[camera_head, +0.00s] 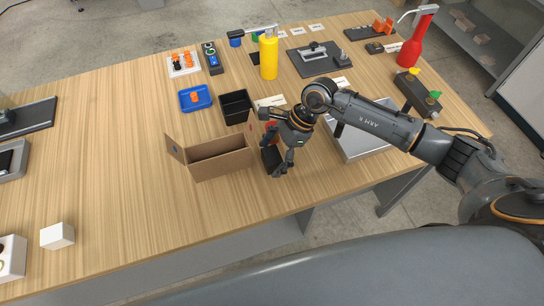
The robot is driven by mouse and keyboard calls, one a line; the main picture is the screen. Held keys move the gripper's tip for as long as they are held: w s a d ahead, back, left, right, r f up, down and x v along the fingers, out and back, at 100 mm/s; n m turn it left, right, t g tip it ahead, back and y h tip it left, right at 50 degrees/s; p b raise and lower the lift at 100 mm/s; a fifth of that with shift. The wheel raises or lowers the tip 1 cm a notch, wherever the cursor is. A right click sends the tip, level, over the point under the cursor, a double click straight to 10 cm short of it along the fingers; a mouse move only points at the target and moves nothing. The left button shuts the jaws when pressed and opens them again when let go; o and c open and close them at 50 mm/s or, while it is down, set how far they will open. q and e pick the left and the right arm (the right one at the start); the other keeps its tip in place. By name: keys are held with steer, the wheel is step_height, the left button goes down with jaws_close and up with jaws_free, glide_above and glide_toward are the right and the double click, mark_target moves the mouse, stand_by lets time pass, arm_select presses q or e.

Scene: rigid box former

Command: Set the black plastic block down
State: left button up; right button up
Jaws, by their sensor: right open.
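My right gripper (280,165) points down at the table just right of the open cardboard box (222,165). It is open. A dark block (271,158), which looks like the black plastic block, is at its fingers, low over or on the table; I cannot tell whether it touches the tabletop or a finger. The gripper hides part of it. My left gripper is not in view.
A black bin (236,106) and a blue tray (195,98) stand behind the box. A grey tray (359,146) lies beneath my right arm.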

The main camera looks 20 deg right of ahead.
steer(key=c, duration=1.4)
steer(key=shift+r, duration=0.15)
steer(key=shift+c, duration=0.2)
